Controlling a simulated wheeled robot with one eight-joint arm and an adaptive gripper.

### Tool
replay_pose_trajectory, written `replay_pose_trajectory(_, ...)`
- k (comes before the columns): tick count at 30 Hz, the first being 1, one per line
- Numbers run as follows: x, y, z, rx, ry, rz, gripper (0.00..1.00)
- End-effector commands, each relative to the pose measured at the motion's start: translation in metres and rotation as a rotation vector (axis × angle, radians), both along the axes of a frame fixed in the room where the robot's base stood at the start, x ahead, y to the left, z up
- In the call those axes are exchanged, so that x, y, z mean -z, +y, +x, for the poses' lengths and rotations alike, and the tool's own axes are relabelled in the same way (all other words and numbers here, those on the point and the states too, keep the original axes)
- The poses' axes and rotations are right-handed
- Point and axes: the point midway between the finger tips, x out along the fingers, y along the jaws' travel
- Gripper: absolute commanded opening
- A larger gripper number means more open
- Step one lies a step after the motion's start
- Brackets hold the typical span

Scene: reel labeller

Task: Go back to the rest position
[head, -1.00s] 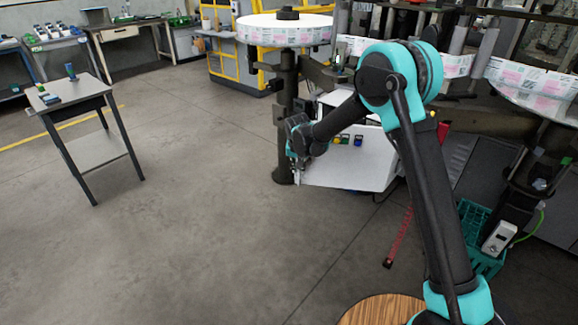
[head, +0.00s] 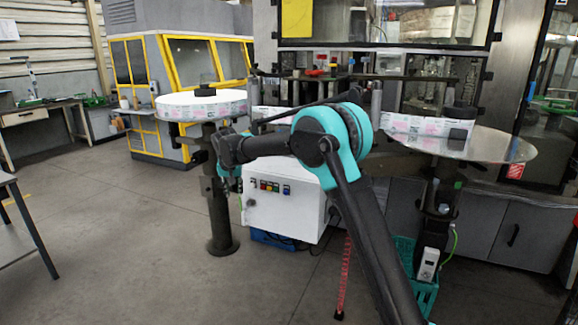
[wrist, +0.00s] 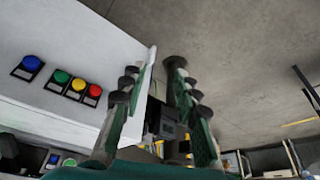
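My gripper (head: 229,180) hangs at the end of my bent arm, in front of the labelling machine and by the left edge of the white control box (head: 285,205). In the wrist view, the two green fingers with dark pads stand apart on either side of my gripper (wrist: 160,85). There is a gap between them and nothing is held in it. The control box also fills the left of the wrist view (wrist: 75,45), close to the left finger. I cannot tell whether they touch.
A label reel (head: 200,106) sits on a dark post (head: 218,215) just left of my gripper. A second reel (head: 410,130) and a metal disc (head: 500,147) are at right. A teal crate (head: 420,290) stands on the floor. A table (head: 15,238) is at far left. Floor between is clear.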

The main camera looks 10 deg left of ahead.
Motion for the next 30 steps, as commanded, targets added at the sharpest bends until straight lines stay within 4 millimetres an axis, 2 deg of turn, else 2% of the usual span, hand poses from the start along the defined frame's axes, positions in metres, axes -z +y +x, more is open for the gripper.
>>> replay_pose_trajectory(5, -0.009, -0.086, -0.002, 0.029, 0.006, -0.002, 0.31)
replay_pose_trajectory(7, -0.012, -0.13, -0.008, 0.041, 0.008, -0.004, 0.31)
replay_pose_trajectory(12, -0.011, -0.228, -0.038, 0.067, 0.012, -0.005, 0.31)
replay_pose_trajectory(14, -0.009, -0.261, -0.053, 0.077, 0.012, -0.006, 0.31)
replay_pose_trajectory(18, 0.0, -0.331, -0.095, 0.098, 0.012, -0.006, 0.31)
replay_pose_trajectory(21, 0.01, -0.376, -0.131, 0.115, 0.013, -0.005, 0.31)
replay_pose_trajectory(23, 0.018, -0.401, -0.154, 0.124, 0.012, -0.006, 0.31)
replay_pose_trajectory(27, 0.04, -0.451, -0.214, 0.146, 0.01, -0.005, 0.31)
replay_pose_trajectory(30, 0.059, -0.479, -0.259, 0.161, 0.007, -0.007, 0.31)
